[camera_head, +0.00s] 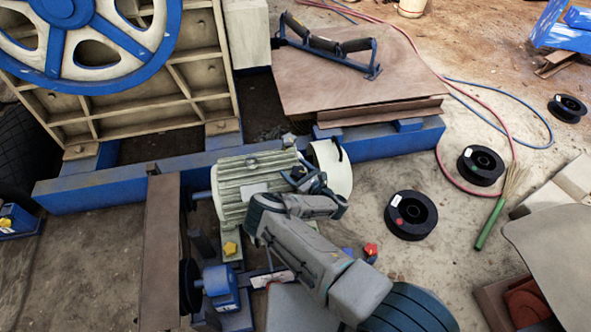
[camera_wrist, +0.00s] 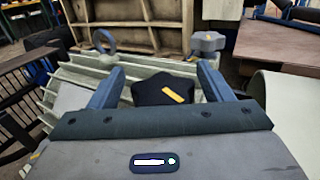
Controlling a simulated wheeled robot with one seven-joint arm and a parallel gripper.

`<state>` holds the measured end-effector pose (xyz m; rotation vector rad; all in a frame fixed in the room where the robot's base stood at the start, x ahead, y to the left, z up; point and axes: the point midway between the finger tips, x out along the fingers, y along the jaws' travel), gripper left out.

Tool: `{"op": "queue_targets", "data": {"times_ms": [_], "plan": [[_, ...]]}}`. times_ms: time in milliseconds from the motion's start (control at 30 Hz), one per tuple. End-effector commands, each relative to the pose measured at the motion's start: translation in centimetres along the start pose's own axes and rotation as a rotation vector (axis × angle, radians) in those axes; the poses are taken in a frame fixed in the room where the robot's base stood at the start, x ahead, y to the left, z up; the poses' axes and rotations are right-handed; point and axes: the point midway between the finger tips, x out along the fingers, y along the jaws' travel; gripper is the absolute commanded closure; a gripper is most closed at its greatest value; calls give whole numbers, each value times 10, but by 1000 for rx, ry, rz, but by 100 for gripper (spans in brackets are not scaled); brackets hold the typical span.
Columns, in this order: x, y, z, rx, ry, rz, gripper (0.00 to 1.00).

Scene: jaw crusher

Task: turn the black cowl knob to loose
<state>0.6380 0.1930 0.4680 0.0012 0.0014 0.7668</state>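The black cowl knob (camera_wrist: 160,92) is a dark lobed knob with a yellow-orange mark that slants down to the right. In the wrist view it sits between the two blue fingers of my gripper (camera_wrist: 160,85), with a visible gap on each side. My gripper is open and holds nothing. In the head view my gripper (camera_head: 312,182) is over the right end of the ribbed motor (camera_head: 250,185), beside the pale cowl (camera_head: 331,168).
A grey knob (camera_wrist: 207,43) with an orange mark stands just beyond the right finger. A lifting ring (camera_wrist: 104,40) is beyond the left finger. A yellow knob (camera_head: 230,248) and a red knob (camera_head: 371,249) sit lower. A blue beam (camera_head: 120,182) runs behind the motor.

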Motion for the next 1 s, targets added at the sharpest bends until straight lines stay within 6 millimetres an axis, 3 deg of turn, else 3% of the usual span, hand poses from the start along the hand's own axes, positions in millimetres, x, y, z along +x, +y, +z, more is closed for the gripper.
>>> {"op": "queue_targets", "data": {"times_ms": [367,800,1000], "plan": [[-9,-2,1,-1,1,-4,28],[-102,-1,0,-2,4,-4,28],[-130,0,0,-1,2,-1,28]]}}
